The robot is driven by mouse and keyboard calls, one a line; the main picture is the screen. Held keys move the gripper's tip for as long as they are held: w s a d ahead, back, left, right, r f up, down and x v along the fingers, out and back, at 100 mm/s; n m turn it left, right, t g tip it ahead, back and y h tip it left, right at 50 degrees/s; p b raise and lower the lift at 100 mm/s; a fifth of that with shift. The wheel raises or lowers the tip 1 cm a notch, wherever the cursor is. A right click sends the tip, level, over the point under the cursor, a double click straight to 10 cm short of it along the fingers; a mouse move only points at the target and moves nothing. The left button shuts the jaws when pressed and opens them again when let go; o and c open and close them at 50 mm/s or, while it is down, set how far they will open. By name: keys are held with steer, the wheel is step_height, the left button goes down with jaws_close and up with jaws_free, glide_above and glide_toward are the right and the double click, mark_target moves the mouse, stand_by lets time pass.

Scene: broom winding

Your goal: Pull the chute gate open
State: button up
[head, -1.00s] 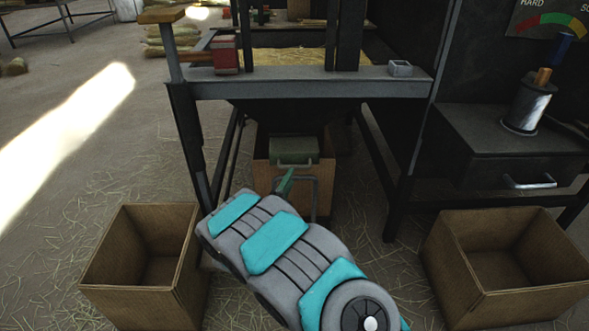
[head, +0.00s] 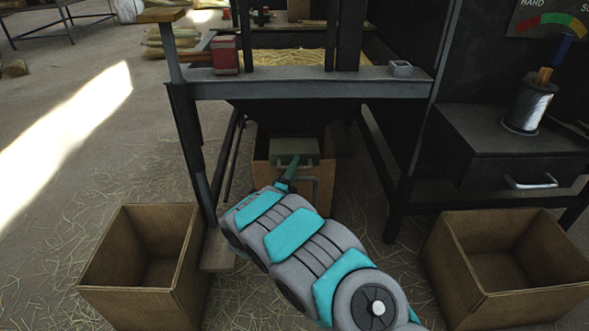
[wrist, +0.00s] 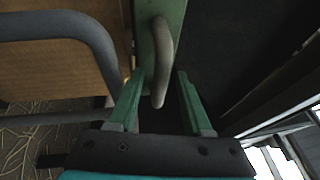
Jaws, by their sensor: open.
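The chute gate (head: 295,147) is a small green box-like panel under the machine's table, with a grey bar handle. In the wrist view, the gate (wrist: 150,12) is at the top and its curved handle (wrist: 161,55) reaches down between my fingers. My gripper (head: 288,170) is at the handle in the head view, partly covering it. In the wrist view, my gripper (wrist: 160,78) is open, with one green finger on each side of the handle and a visible gap to each. Whether a finger touches it cannot be told.
A brown box (head: 325,184) with a grey handle stands beneath the gate, and that handle (wrist: 60,22) lies close to my left finger in the wrist view. Table legs (head: 390,215) flank the space. Open boxes stand left (head: 110,285) and right (head: 455,285).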

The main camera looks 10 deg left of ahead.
steer(key=shift+c, duration=0.2)
jaws_close()
stand_by(1.3)
